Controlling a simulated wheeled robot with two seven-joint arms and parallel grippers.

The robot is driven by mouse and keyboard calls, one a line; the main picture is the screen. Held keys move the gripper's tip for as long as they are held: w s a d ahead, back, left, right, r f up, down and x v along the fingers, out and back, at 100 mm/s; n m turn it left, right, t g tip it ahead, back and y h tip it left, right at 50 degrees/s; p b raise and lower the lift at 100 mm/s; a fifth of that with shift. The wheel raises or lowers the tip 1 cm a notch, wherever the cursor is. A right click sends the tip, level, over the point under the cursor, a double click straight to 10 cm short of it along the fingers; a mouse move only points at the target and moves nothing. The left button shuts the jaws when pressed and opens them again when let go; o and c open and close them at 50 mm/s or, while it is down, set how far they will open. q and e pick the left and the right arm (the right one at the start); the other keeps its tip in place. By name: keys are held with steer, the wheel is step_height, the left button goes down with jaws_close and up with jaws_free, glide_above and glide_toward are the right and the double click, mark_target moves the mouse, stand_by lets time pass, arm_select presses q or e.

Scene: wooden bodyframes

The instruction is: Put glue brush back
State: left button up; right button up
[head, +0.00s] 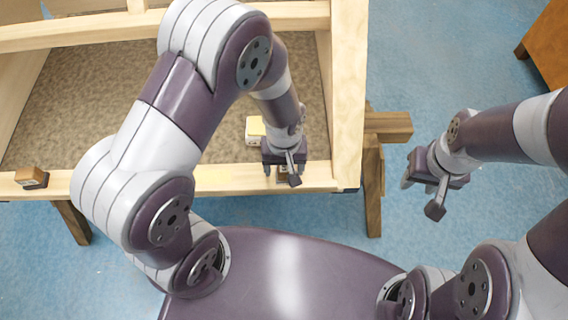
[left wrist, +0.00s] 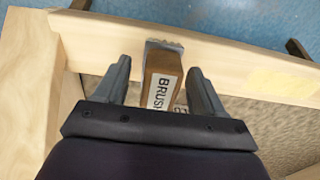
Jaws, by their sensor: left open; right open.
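The glue brush (left wrist: 160,85) shows in the left wrist view as a wooden block with a "BRUSH" label and a grey bristle end. It is at the pale wooden beam of the frame. My left gripper (left wrist: 160,80) is open, with one finger on each side of the brush and visible gaps between. In the head view my left gripper (head: 284,175) is over the front beam (head: 215,180) and mostly hides the brush. My right gripper (head: 430,184) is open and empty over the blue floor, right of the frame.
A small white and yellow container (head: 255,129) stands just behind my left gripper. A small wooden block (head: 31,178) sits on the front beam at the far left. Wooden trestle legs (head: 372,185) support the frame. A brown cabinet (head: 550,45) is at the upper right.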

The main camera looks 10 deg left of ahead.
arm_select(q)
step_height(320, 180, up, 12)
steer(key=p, duration=0.3)
steer(key=s+a+r+m+t, duration=0.1)
steer(key=s+a+r+m, duration=0.1)
steer(key=a, duration=0.7)
steer(key=shift+s+r+m, duration=0.4)
steer(key=shift+s+m, duration=0.2)
steer(key=shift+m, duration=0.1)
